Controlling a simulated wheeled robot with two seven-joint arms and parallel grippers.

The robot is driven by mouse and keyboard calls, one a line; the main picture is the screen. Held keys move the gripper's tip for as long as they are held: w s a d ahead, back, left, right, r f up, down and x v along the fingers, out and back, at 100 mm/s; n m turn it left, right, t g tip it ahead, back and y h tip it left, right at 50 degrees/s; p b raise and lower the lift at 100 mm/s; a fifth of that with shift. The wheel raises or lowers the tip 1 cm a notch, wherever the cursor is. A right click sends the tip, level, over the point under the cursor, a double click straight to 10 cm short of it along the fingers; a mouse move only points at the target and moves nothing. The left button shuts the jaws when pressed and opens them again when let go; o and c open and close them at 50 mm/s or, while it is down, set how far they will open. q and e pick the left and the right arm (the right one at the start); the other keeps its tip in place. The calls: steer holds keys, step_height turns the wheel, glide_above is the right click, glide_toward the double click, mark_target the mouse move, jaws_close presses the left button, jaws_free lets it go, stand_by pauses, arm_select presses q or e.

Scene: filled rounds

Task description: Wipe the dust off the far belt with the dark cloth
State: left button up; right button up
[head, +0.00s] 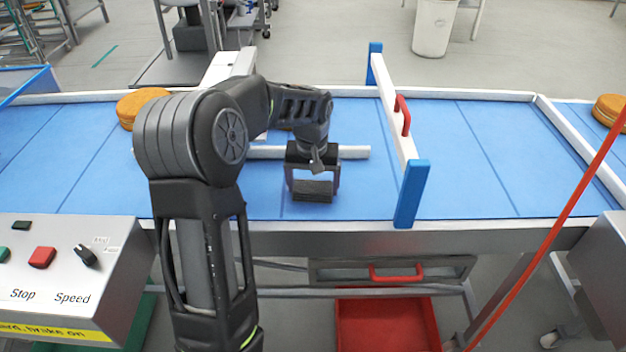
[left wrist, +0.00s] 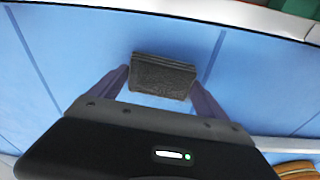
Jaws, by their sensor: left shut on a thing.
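My left gripper (head: 312,186) is shut on the dark cloth (head: 312,190), a small dark grey folded pad. It is low over the near part of the blue belt (head: 460,150); I cannot tell whether the cloth touches the belt. In the left wrist view, the dark cloth (left wrist: 163,76) sits between the two fingertips of the left gripper (left wrist: 160,84), with blue belt (left wrist: 80,50) around it. No dust can be made out on the visible belt. My arm hides part of the belt. My right gripper is not in view.
A white bar with blue ends and a red handle (head: 403,116) crosses the belt right of the gripper. A white rail (head: 355,152) lies behind the gripper. Round orange-brown things lie at the left (head: 135,105) and far right (head: 609,108). A control box (head: 70,270) stands front left.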

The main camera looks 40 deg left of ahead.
arm_select(q)
steer(key=shift+s+f, duration=0.1)
steer(key=shift+s, duration=0.05)
steer(key=shift+s+a, duration=0.55)
steer(key=shift+a, duration=0.25)
steer(key=shift+w+r, duration=0.1)
steer(key=shift+r, duration=0.1)
steer(key=shift+w+a, duration=0.2)
steer(key=shift+w+a+f+p, duration=0.15)
steer(key=shift+w+a+p, duration=0.4)
steer(key=shift+w+a, duration=0.5)
steer(key=shift+w+d, duration=0.1)
